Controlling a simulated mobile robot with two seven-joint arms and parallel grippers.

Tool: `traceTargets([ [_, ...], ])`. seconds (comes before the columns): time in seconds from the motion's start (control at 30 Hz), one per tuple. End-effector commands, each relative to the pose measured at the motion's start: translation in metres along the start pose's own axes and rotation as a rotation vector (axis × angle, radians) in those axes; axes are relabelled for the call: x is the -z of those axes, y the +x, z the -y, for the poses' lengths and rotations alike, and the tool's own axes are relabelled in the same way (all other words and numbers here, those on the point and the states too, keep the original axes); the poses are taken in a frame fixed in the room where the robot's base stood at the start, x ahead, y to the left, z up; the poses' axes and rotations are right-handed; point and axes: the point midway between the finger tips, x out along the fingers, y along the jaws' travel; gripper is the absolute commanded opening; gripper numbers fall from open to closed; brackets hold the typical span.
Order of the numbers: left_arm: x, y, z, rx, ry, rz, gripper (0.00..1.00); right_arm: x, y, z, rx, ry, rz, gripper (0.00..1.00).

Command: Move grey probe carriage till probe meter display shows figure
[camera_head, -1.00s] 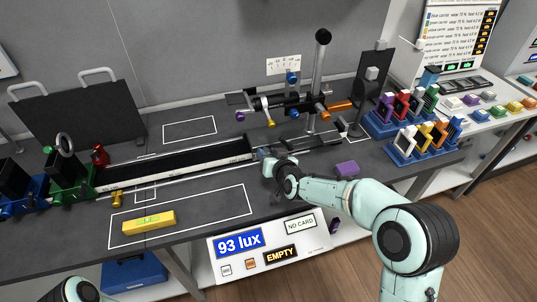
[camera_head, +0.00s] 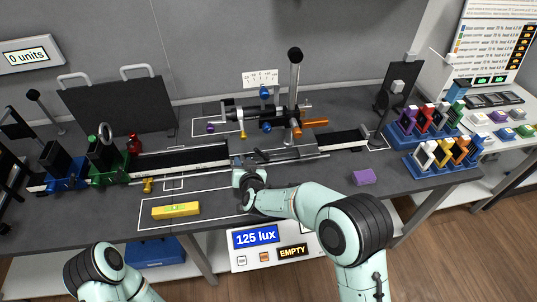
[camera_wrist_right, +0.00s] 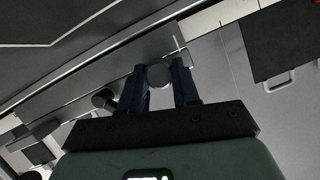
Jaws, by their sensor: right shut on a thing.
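The grey probe carriage (camera_head: 290,155) sits on the long bench rail, bearing a tall post with a black ball top (camera_head: 295,54), coloured knobs and a small scale card (camera_head: 260,78). My right gripper (camera_head: 239,172) is at its front left end. In the right wrist view my gripper (camera_wrist_right: 159,82) has both fingers closed around a round grey knob (camera_wrist_right: 158,75). The meter display (camera_head: 256,237) on the bench front reads 125 lux, with EMPTY (camera_head: 292,252) on a smaller window. My left gripper is outside the view; only part of that arm shows at bottom left.
A black rail section (camera_head: 345,139) is open right of the carriage, before a black upright panel (camera_head: 399,92). Green (camera_head: 105,158) and blue (camera_head: 62,166) holders stand at left. A yellow level (camera_head: 176,210) and purple block (camera_head: 364,177) lie in front. A wall screen (camera_head: 27,56) reads 0 units.

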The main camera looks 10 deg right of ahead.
Motion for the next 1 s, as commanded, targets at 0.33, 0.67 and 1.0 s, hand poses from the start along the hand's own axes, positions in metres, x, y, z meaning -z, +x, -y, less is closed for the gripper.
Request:
traceTargets([
  [0.33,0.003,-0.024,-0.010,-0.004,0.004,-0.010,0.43,-0.010,0.006,0.065,0.006,-0.001,-0.008,0.00],
  [0.67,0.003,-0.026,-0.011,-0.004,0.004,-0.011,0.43,-0.013,0.008,0.073,0.004,0.000,-0.012,0.00],
  [1.0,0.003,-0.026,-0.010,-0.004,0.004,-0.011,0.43,-0.013,0.008,0.072,0.002,0.000,-0.011,0.56],
])
